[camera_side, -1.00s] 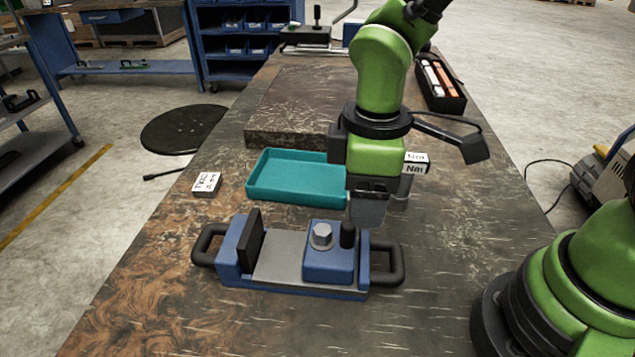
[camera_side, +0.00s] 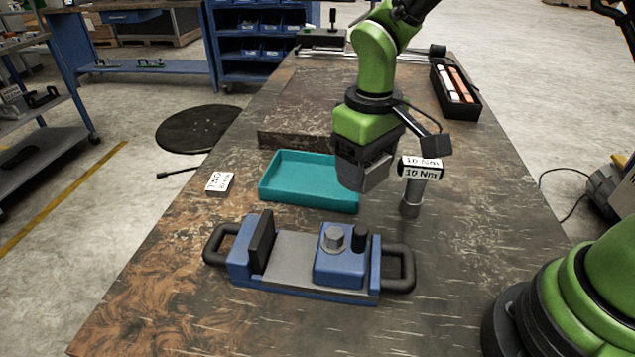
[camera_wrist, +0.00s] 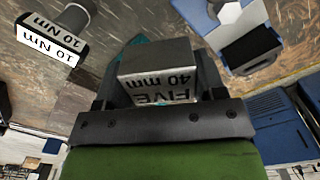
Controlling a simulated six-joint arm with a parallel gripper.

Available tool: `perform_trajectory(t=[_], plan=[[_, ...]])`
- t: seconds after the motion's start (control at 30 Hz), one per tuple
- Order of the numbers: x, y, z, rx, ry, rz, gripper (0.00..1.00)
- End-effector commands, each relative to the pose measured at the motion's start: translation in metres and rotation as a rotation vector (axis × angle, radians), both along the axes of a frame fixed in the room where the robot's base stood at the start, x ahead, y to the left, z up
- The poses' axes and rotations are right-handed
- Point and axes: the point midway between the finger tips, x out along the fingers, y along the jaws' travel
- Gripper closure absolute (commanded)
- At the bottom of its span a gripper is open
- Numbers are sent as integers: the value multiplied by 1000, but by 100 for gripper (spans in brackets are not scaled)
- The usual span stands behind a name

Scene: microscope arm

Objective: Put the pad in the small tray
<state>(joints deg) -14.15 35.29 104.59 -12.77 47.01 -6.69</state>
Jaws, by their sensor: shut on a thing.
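My gripper (camera_side: 366,172) is shut on a grey block (camera_wrist: 157,88) marked "FIVE 40 mm", which I take to be the pad. In the wrist view the block sits between the two dark fingers. In the side view the gripper is tilted and raised above the table, at the right end of the teal tray (camera_side: 290,192). The tray stands on the table with its inside empty where I can see it. The gripper hides part of its right end. A small teal edge of it shows in the wrist view (camera_wrist: 137,41).
A post with a "10 Nm" sign (camera_side: 420,168) stands close right of the gripper. A blue vice (camera_side: 345,283) with black handles lies in front of the tray. A small white-labelled block (camera_side: 219,183) lies left of it. A dark raised slab (camera_side: 305,110) is behind.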

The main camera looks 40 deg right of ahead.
Motion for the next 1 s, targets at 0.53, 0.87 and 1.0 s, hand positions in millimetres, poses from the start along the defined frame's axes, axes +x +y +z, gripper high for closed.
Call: perform_trajectory(t=[0.53, 0.87, 1.0], plan=[[108, -17, -23, 1, -8, -818, 91], [123, -23, -38, 4, -6, -994, 91], [123, -23, -64, 3, -6, -996, 91]])
